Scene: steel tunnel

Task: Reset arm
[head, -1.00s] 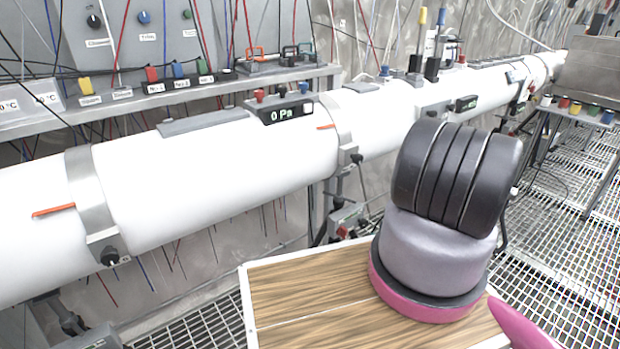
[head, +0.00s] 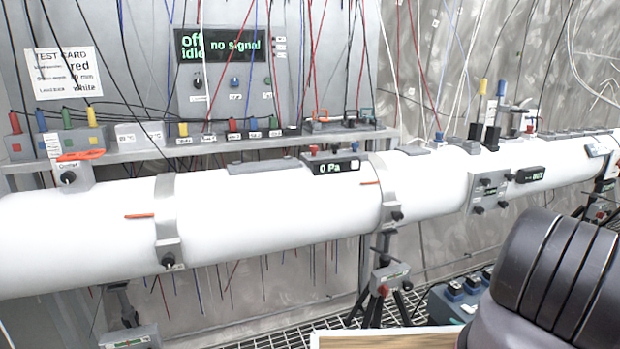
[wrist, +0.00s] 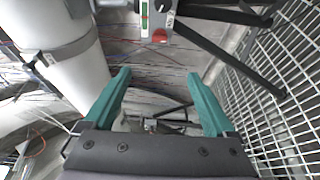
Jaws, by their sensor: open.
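My gripper (wrist: 158,82) shows in the wrist view with its two green fingers spread apart. Nothing is between the fingers. Below it in that view is a dark bracket. Behind the fingers are a stand with dark legs (wrist: 232,58) and a grey wall. The gripper itself does not show in the head view; only the dark, ribbed part of my arm (head: 565,265) is at the lower right there.
A long white tube (head: 270,212) runs across the head view. A shelf (head: 220,148) with coloured plugs and a panel (head: 232,75) reading "Off idle" and "no signal" stand behind it. Metal grating (head: 300,325) covers the floor.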

